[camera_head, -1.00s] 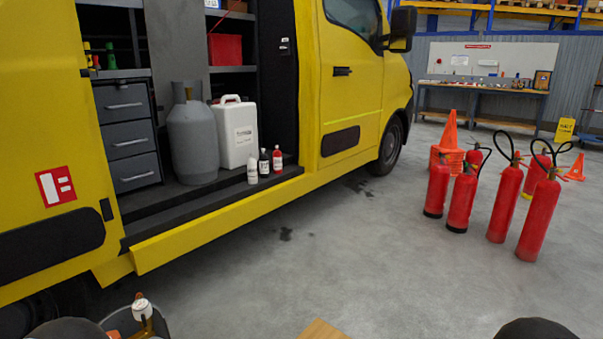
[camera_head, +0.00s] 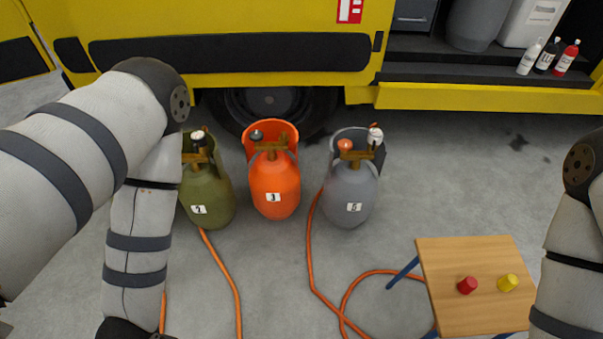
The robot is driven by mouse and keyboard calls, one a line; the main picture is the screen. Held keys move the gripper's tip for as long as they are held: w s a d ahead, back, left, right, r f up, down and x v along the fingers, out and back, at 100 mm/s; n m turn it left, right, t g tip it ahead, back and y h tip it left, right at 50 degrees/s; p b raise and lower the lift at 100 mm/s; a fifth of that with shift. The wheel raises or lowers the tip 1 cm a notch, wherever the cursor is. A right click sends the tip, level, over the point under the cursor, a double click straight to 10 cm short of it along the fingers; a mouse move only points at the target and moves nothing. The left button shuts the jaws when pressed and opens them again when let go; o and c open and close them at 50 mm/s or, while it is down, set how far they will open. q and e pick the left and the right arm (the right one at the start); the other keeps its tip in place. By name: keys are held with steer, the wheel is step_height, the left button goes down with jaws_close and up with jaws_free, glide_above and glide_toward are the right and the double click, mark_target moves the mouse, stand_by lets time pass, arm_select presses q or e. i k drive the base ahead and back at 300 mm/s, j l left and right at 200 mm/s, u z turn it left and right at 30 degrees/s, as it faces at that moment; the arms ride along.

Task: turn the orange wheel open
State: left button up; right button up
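The orange wheel (camera_head: 345,145) is a small round knob on the left of the brass valve on top of the grey gas cylinder (camera_head: 349,194), labelled 5. A whitish-topped fitting (camera_head: 375,136) stands to its right. An orange hose runs from the grey cylinder across the floor. The orange cylinder (camera_head: 273,183), labelled 3, and the olive cylinder (camera_head: 207,198), labelled 2, stand to its left. Both of my arms show at the sides, away from the orange wheel. My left arm partly covers the olive cylinder's side of the picture. Neither gripper is in view.
A small wooden table (camera_head: 490,300) with a red cup-shaped piece (camera_head: 467,285) and a yellow one (camera_head: 508,282) stands at lower right. The yellow van (camera_head: 480,97) stands behind the cylinders. Orange hoses (camera_head: 310,250) lie on the grey floor. Floor between the grey cylinder and table is mostly clear.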

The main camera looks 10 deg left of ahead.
mark_target(345, 144)
steer(key=i+j+z, duration=1.05)
steer(key=j, duration=0.25)
steer(key=i+j+z, duration=0.1)
steer(key=j+z, duration=0.15)
steer(key=j, duration=0.15)
